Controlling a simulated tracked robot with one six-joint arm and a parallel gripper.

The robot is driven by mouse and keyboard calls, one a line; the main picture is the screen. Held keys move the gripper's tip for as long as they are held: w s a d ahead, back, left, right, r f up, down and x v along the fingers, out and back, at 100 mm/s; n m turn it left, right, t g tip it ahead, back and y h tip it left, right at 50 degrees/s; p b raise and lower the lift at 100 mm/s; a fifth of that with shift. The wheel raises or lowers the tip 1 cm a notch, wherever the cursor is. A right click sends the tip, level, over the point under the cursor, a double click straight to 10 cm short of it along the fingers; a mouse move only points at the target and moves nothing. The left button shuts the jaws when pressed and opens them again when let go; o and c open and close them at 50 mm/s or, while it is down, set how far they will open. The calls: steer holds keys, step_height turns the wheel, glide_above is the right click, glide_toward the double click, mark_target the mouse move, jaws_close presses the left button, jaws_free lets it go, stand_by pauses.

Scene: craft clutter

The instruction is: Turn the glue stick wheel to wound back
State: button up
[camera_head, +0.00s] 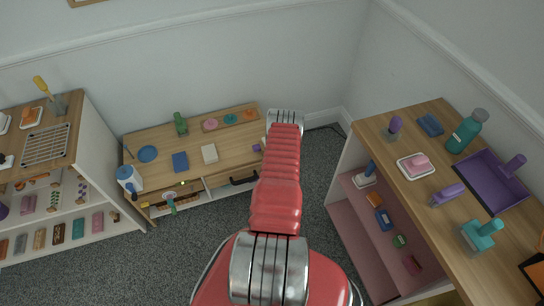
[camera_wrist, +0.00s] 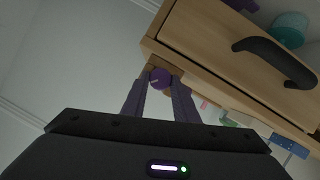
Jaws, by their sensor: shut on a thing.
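The glue stick shows its round purple wheel (camera_wrist: 160,77) end-on in the wrist view, with a pale mark on its face. It sits close to the corner of the wooden low table. My gripper (camera_wrist: 160,87) has its two dark fingers on either side of the wheel and is shut on it. The glue stick's body behind the wheel is mostly hidden. In the head view a small purple piece (camera_head: 257,147) shows beside my red arm at the low table's right end. My gripper is hidden behind my arm there.
The low table (camera_head: 135,147) holds a blue disc (camera_head: 148,154), a blue block (camera_head: 180,162), a cream block (camera_head: 209,153) and a green bottle (camera_head: 181,124). A drawer with a black handle (camera_wrist: 275,57) is close to my gripper. Shelves stand left and right; grey carpet (camera_head: 215,220) lies between.

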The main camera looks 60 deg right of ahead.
steer(key=shift+w+a+f+n+g+h, duration=0.2)
steer(key=shift+n+h, duration=0.35)
steer(key=shift+n, duration=0.5)
steer(key=shift+s+a+f+n+g+h, duration=0.1)
steer(key=shift+n+g+h, duration=0.25)
steer(key=shift+n+h, duration=0.45)
steer(key=shift+w+a+f+n+g+h, duration=0.15)
steer(key=shift+n+g+h, duration=0.15)
steer(key=shift+n, duration=0.95)
steer(key=shift+s, duration=0.1)
steer(key=o, duration=0.8)
steer(key=shift+d, duration=0.1)
steer(key=shift+o, duration=1.3)
steer(key=shift+d+r, duration=0.1)
steer(key=v, duration=1.3)
steer(key=shift+a, duration=0.4)
steer(key=shift+s, duration=0.15)
